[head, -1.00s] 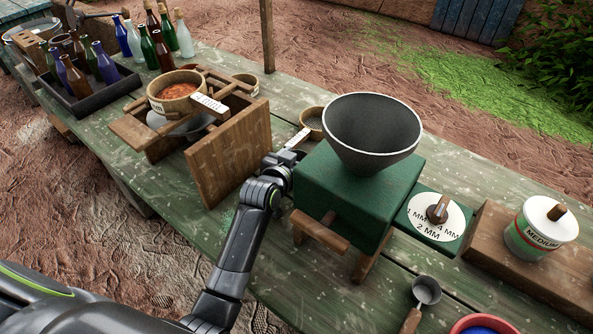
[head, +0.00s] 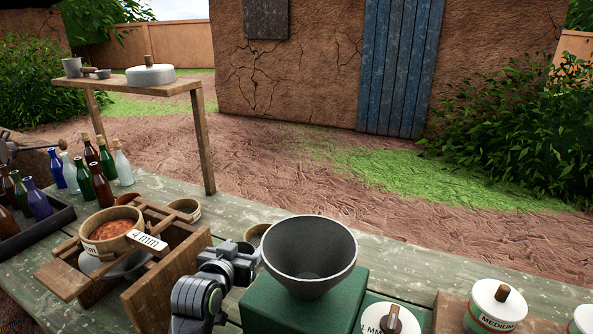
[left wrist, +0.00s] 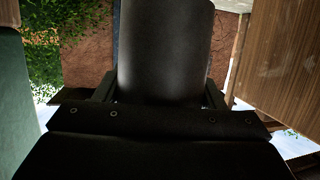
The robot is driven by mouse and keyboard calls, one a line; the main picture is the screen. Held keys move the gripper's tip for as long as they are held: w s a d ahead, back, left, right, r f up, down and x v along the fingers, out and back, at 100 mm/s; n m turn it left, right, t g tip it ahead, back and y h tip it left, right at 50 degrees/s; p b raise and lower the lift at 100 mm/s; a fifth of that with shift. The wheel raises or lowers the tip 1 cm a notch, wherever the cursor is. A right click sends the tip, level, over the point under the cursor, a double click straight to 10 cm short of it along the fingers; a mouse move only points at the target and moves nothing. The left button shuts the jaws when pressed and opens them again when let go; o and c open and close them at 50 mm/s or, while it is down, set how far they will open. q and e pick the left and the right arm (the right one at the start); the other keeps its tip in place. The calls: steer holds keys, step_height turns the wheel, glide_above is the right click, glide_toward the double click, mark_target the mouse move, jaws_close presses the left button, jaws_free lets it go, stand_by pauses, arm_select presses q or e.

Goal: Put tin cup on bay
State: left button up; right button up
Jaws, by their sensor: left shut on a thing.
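My left gripper (head: 238,262) is between the wooden sieve stand and the green mill, low over the table. In the left wrist view it is shut on a smooth dark grey cylinder (left wrist: 165,45), which looks like the tin cup. In the head view the arm and the mill's hopper largely hide what it holds. A similar grey cup (head: 72,67) stands on the raised shelf (head: 130,86) at the back left. I cannot tell which surface is the bay. My right gripper is not in view.
The green mill (head: 265,312) with its grey hopper (head: 312,255) stands close right of my left gripper. The sieve stand (head: 165,280) is close left. Several bottles (head: 100,170) are further left. A container marked MEDIUM (head: 495,305) is at right.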

arm_select(q)
steer(key=s+a+r+n+y, duration=0.1)
steer(key=s+a+r+y, duration=0.1)
steer(key=s+r, duration=0.7)
step_height(320, 180, up, 3)
steer(key=shift+s+a+f+n, duration=0.2)
steer(key=shift+s+a+n, duration=0.2)
steer(key=shift+w+f, duration=0.1)
steer(key=w+d+f+b, duration=0.1)
steer(key=w+f, duration=0.2)
steer(key=w+f+m+h+b, duration=0.1)
steer(key=w+f, duration=0.2)
steer(key=f, duration=0.1)
steer(key=w+d+f+h+b, duration=0.1)
steer(key=w+f, duration=0.2)
steer(key=f, duration=0.1)
steer(key=shift+w+d+m+b, duration=0.1)
steer(key=shift+d+m+b, duration=0.2)
steer(key=shift+d, duration=0.05)
steer(key=f, duration=0.6)
steer(key=shift+w+d+f+b, duration=0.1)
steer(key=shift+w+f+b, duration=0.15)
steer(key=shift+w+b, duration=0.1)
steer(key=shift+f, duration=2.15)
steer(key=shift+f, duration=0.15)
steer(key=o, duration=1.1)
steer(key=shift+c, duration=0.2)
